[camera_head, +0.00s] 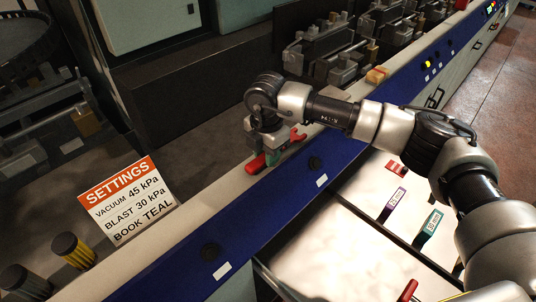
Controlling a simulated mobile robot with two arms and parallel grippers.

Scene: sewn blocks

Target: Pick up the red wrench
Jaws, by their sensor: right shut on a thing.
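The red wrench (256,165) lies along the light ledge beside the blue panel in the head view. Its red ends show on both sides of my right gripper (271,157), which points down over its middle. The right gripper is shut on the wrench and hides its middle part. A small teal patch shows between the fingers; I cannot tell what it belongs to. The wrench appears to be at ledge height; I cannot tell whether it touches the ledge. My left gripper is not in view.
The blue panel (240,232) has dark knobs. A white drawer surface (330,245) holds a purple tag (393,204) and a teal tag (429,228). Machinery (325,50) stands behind.

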